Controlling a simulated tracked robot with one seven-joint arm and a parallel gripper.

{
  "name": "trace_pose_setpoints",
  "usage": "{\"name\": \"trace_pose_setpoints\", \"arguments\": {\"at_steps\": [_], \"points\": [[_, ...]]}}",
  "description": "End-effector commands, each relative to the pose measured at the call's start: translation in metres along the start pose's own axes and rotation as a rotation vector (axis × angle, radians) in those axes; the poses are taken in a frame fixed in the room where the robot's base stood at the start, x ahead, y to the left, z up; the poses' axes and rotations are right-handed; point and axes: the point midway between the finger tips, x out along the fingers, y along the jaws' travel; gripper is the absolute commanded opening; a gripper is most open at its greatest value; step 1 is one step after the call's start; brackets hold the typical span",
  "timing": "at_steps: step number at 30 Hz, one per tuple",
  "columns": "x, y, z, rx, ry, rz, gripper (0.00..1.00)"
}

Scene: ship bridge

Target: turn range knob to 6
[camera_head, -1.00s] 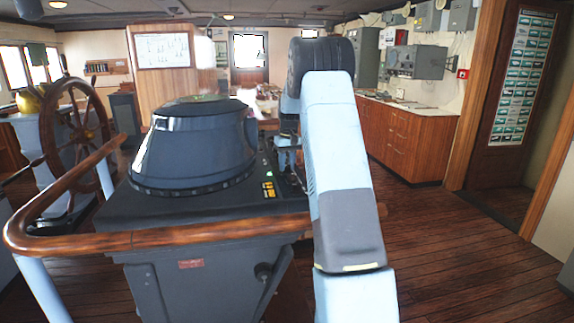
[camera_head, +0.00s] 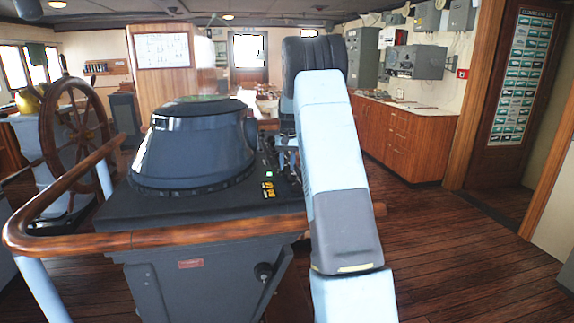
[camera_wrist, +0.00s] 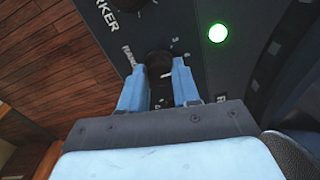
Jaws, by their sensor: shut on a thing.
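The range knob (camera_wrist: 160,66) is a dark round knob on the dark console panel in the wrist view, with white numbers around it and a partly hidden label beside it. My gripper (camera_wrist: 160,88) is shut on it, one blue finger on each side. The fingers and the dark palm hide part of the dial, and I cannot read which number the knob points to. In the head view the radar console (camera_head: 120,207) stands in front of me, and my arm hides the gripper and the knob.
A green light (camera_wrist: 218,33) glows on the panel near the knob. A wooden handrail (camera_head: 170,236) runs around the console's near side. The ship's wheel (camera_head: 75,140) is at left, and wooden cabinets (camera_head: 405,138) line the right. The floor at right is clear.

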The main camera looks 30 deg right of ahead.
Motion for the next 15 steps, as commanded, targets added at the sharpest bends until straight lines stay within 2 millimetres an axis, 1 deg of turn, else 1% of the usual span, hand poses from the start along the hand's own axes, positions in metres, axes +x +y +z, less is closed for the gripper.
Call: {"name": "trace_pose_setpoints", "arguments": {"at_steps": [4,5,12,15], "points": [[-0.0009,0.0014,-0.0008,0.001,0.003,0.001,0.01],[-0.0009,0.0014,-0.0007,0.001,0.003,0.001,0.34],[-0.0004,0.0008,-0.0004,0.000,0.002,0.001,0.57],[-0.0003,0.0006,-0.0003,0.000,0.001,0.001,0.57]]}}
